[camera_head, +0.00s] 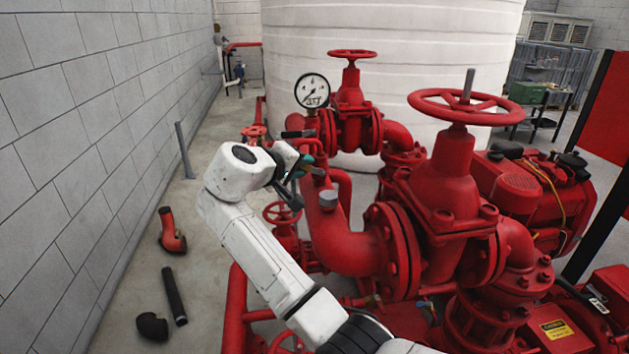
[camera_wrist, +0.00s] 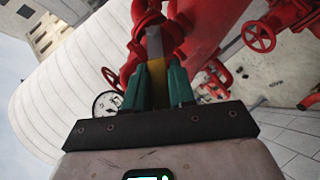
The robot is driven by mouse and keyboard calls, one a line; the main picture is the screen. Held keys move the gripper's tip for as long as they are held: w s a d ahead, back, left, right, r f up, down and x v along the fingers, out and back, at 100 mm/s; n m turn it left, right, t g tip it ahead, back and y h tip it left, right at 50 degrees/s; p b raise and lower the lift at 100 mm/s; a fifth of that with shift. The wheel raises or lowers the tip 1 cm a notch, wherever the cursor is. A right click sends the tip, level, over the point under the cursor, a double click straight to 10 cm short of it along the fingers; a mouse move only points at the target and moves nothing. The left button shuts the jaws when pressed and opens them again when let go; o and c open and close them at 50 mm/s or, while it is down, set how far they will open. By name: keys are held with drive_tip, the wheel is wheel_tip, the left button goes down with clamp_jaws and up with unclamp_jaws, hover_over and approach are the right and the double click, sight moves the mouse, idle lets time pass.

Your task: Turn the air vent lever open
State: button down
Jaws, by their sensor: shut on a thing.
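My gripper (camera_head: 304,167) is at the top of the tall red pipe, left of the large valves in the head view. In the wrist view its two teal fingers (camera_wrist: 158,68) are shut on a narrow grey and yellowish piece, which appears to be the air vent lever (camera_wrist: 154,44). The piece runs from between the fingers towards a red fitting (camera_wrist: 148,18). In the head view the fingers and wrist mostly hide the lever, so its angle is hard to tell there.
A pressure gauge (camera_head: 312,91) and a red handwheel valve (camera_head: 351,95) stand just behind. A larger handwheel (camera_head: 464,107) is to the right. A grey block wall (camera_head: 85,120) bounds the left. Loose pipe pieces, including a black one (camera_head: 174,296), lie on the floor.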

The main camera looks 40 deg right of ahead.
sight(316, 158)
drive_tip(key=r+m+y+p, duration=0.1)
drive_tip(key=s+d+r+m+t+y+p, duration=0.1)
drive_tip(key=y, duration=0.1)
drive_tip(key=shift+d+r+p, duration=0.1)
drive_tip(key=shift+p, duration=0.25)
drive_tip(key=shift+s+d+r+m+t+y+p, duration=0.15)
drive_tip(key=shift+s+d+m+t+y+p, duration=0.15)
drive_tip(key=shift+d+m+t+y+p, duration=0.45)
drive_tip(key=shift+a+g+y, duration=0.15)
drive_tip(key=shift+g+y, duration=0.1)
drive_tip(key=shift+y, duration=0.1)
drive_tip(key=c, duration=1)
unclamp_jaws()
drive_tip(key=b+v, duration=0.1)
drive_tip(key=v, duration=0.9)
drive_tip(key=shift+s+a+r+b, duration=0.2)
drive_tip(key=shift+s+b, duration=0.05)
drive_tip(key=shift+b, duration=0.15)
